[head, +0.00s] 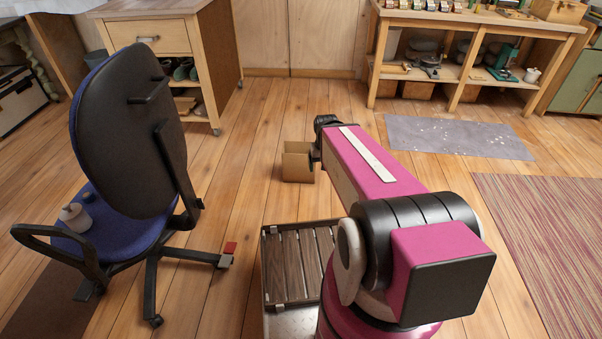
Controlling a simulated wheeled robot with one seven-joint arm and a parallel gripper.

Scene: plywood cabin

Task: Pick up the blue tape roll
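I cannot make out a blue tape roll in the head view. My arm reaches forward over the floor, away from the camera. Its dark far end, with my gripper (316,152), is beside an open cardboard box (298,168) on the floor. The fingers are too small and too hidden by the arm to tell whether they are open or shut, or hold anything. The inside of the box is mostly out of sight.
A blue office chair (130,130) stands at left, a lidded pot (75,217) on its seat. A small red-topped block (229,248) touches its foot. A wooden cabinet (150,39) and a workbench (480,20) line the back. Grey (455,137) and striped (545,235) rugs lie right.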

